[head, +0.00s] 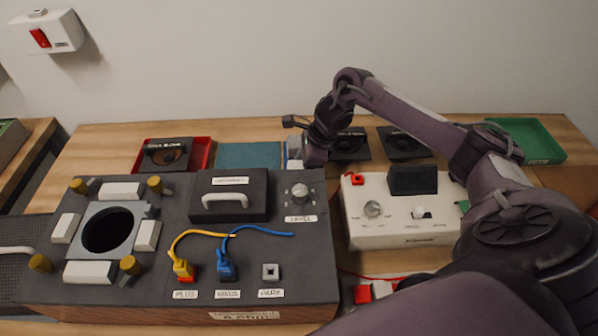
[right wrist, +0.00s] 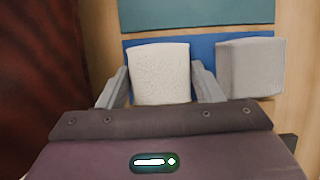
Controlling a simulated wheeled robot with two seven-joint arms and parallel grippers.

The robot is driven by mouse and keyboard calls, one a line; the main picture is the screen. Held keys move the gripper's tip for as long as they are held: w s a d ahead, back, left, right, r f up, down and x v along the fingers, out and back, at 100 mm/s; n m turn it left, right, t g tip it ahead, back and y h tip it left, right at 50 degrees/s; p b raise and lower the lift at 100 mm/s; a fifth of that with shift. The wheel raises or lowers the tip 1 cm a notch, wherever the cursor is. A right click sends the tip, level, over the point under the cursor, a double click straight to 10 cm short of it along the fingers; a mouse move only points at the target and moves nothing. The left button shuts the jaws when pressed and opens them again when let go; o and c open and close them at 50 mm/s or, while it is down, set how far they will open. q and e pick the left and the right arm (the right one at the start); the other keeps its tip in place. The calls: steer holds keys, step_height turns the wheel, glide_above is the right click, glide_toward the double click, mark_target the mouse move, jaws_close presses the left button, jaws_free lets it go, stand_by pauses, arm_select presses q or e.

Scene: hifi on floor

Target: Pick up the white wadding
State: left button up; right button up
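The white wadding (right wrist: 160,82) is a pale, textured block in the right wrist view, at the blue strip (right wrist: 204,50). My right gripper (right wrist: 160,67) reaches over it, with one finger along its left side and one along its right. Both fingertips are very close to its sides; I cannot tell if they press on it. A light grey block (right wrist: 250,68) sits just right of the right finger. In the head view my right gripper (head: 305,158) points down behind the dark box, and its fingers are mostly hidden. My left gripper is not in view.
A dark hifi-like unit (head: 250,260) with knobs and cables stands in front. A white device (head: 400,232) is to its right. A teal mat (head: 248,156) and red tray (head: 202,146) lie left of the gripper; a green tray (head: 540,142) lies far right.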

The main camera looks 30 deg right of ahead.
steer(key=shift+c, duration=1.3)
steer(key=shift+r, duration=0.15)
